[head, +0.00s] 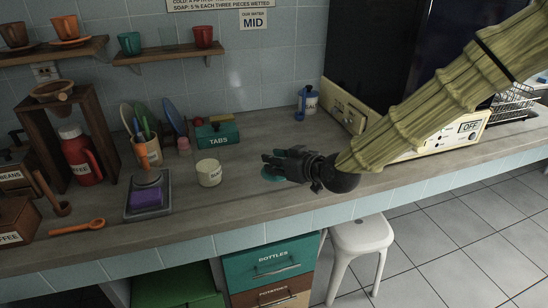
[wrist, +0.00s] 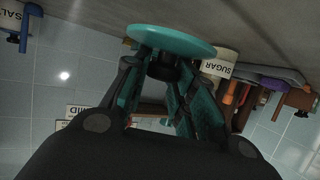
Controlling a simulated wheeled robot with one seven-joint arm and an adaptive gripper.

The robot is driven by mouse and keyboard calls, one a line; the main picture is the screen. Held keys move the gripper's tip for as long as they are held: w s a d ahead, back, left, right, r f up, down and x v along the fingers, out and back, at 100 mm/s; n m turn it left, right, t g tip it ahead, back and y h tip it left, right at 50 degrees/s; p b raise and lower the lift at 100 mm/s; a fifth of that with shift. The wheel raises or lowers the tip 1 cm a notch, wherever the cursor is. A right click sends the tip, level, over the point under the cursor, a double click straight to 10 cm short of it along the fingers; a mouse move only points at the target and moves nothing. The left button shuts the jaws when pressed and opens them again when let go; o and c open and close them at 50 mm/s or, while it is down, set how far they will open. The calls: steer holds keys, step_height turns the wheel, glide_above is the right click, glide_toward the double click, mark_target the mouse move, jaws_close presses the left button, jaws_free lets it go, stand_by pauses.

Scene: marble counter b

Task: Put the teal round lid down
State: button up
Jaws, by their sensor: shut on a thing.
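The teal round lid (wrist: 182,40) shows as a thin disc at the gripper's tips in the wrist view, which is upside down. Its dark knob is between the fingers. In the head view, a small part of the lid (head: 270,177) shows below my gripper (head: 271,164), over the middle of the counter. My gripper (wrist: 163,68) is shut on the lid by its knob. The lid is at or close above the counter; I cannot tell if it touches. The fingers hide much of it in the head view.
A cream sugar jar (head: 209,173) stands left of my gripper. A teal tabs box (head: 217,134) is behind it. A grey tray with a purple sponge (head: 146,198) is further left. A cream appliance (head: 440,137) stands right. Counter (head: 245,205) in front is clear to its edge.

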steer(key=w, duration=0.8)
steer(key=shift+w+a+f, duration=0.2)
steer(key=shift+a+f, duration=0.15)
steer(key=shift+f, duration=1.8)
steer(key=shift+f, duration=0.15)
steer(key=o, duration=1)
steer(key=shift+r, duration=0.2)
steer(key=v, duration=1.2)
